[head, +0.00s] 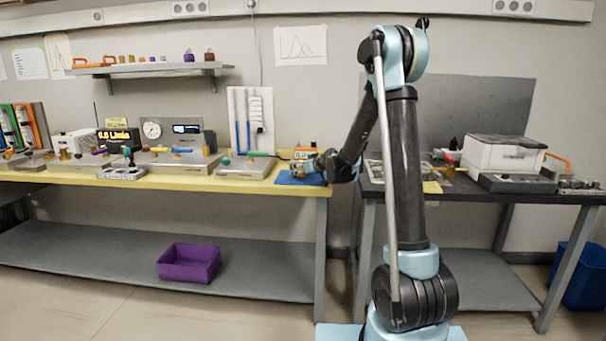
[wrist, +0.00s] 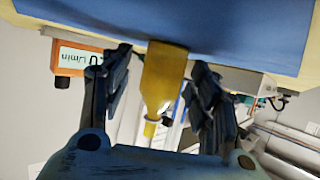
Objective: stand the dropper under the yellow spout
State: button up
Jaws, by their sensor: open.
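An amber, bottle-like thing with a narrow neck, likely the dropper (wrist: 165,82), stands on a blue mat (wrist: 230,25) in the wrist view, which is turned upside down. My gripper (wrist: 161,66) is open, with one dark finger on each side of it. I see gaps, so the fingers look apart from it. In the head view my gripper (head: 302,170) is low over the blue mat (head: 287,180) at the yellow bench's right end, and the dropper is hard to make out. A yellow piece (head: 182,150) on a grey device may be the yellow spout; I cannot tell.
An orange meter (wrist: 70,60) stands close to my gripper in the wrist view. Several grey devices line the yellow bench (head: 235,187). A white board with blue tubes (head: 238,120) stands behind. A dark bench (head: 480,187) with a white box (head: 500,155) is at right.

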jog(key=shift+w, duration=0.1)
jog(key=c, duration=1)
jog(key=shift+o, duration=0.2)
